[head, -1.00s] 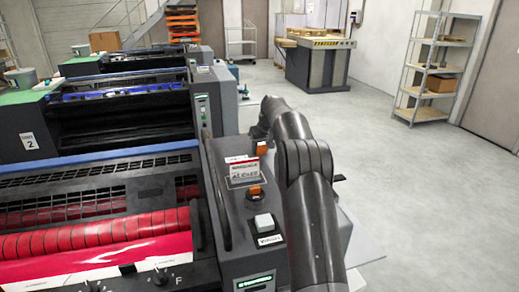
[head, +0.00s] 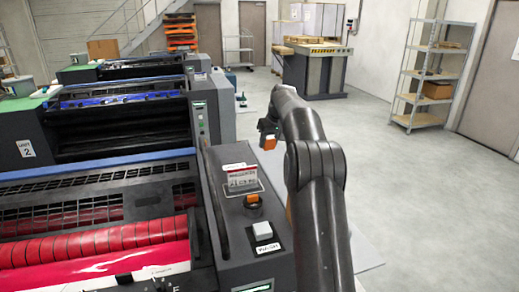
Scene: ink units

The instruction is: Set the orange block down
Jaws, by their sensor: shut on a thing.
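My gripper (head: 268,129) is at the far end of my dark arm, beyond the machine's side console (head: 235,215). It is small and partly hidden behind the arm; its fingers are hard to make out. It is shut on the orange block (head: 268,142), which shows just below it. The block appears in the air, and the pale floor shows behind it. A second orange piece (head: 253,200) sits on a dark round base on the console top. A white block or button (head: 262,230) with a label is nearer on the same console.
A red-lettered sign (head: 241,178) stands on the console. The press with red rollers (head: 90,245) fills the left. A pale flat surface (head: 366,252) shows right of my arm. Open floor (head: 425,205) lies to the right, with a shelf rack (head: 430,75) behind.

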